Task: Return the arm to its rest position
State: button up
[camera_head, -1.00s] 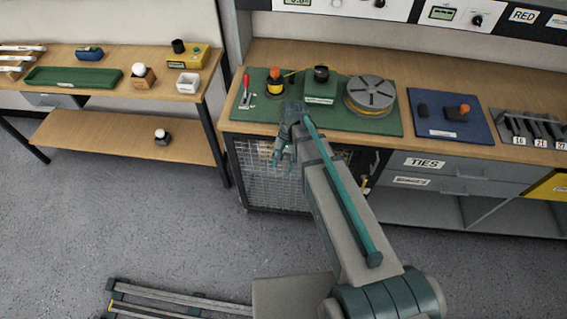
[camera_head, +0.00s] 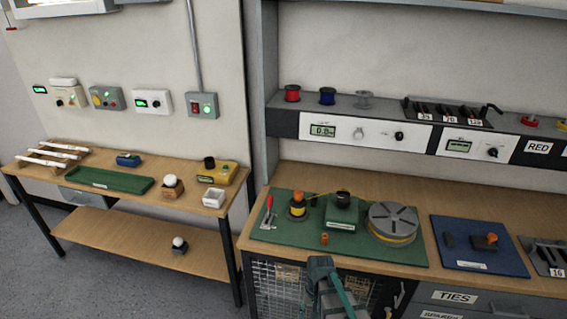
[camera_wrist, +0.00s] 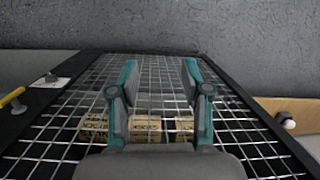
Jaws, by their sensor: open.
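My gripper (camera_wrist: 160,75) is open in the wrist view, its two teal fingers apart with nothing between them. It faces the wire mesh front (camera_wrist: 75,110) of the cabinet under the bench. Printed tan cylinders (camera_wrist: 148,130) show behind the mesh, beyond the fingers. In the head view my arm's teal end (camera_head: 322,270) is at the bottom edge, in front of the mesh cabinet and below the green mat (camera_head: 270,232). The fingertips are not clear there.
The green mat bears a red-handled clamp (camera_head: 268,212), a small orange piece (camera_head: 325,239) and a grey disc reel (camera_head: 392,222). A blue mat (camera_head: 480,262) lies to the right.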

jog(key=s+d+f+g, duration=0.1)
jog(key=s+f, duration=0.4)
jog(key=s, duration=0.5)
jog(key=s+d+f+g, duration=0.2)
jog(key=s+d+f, duration=0.2)
jog(key=s, duration=0.6)
jog(key=s+d+f+n+g+h+b, duration=0.1)
jog(key=s+d+f, duration=0.1)
jog(key=s+f, duration=0.4)
jog(key=s, duration=0.4)
jog(key=shift+s+d+f+g, duration=0.2)
jog(key=shift+d+f+g, duration=0.05)
jog(key=shift+g, duration=0.05)
